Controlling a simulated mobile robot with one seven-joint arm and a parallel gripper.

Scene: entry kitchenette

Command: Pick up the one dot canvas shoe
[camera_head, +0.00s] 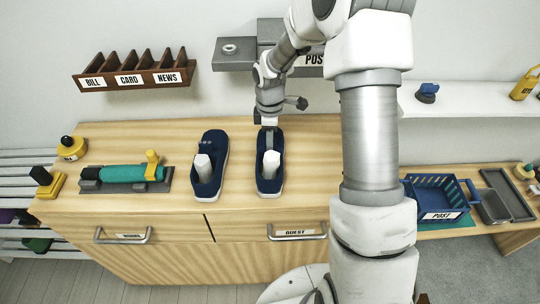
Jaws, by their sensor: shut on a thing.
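Two navy canvas shoes with pale soles stand side by side on the wooden cabinet top, the left shoe (206,189) and the right shoe (269,186). Each has a white block-like piece in its opening. The fingertips are small and partly hidden. The right shoe seems to be at the cabinet top, and I cannot tell if it is lifted.
A teal roll on a dark tray (88,186) lies left of the shoes. Yellow-and-black items stand at the far left. A blue basket labelled POST (437,199) stands on the lower bench at right. Wall racks hang behind. The cabinet top (310,160) right of the shoes is clear.

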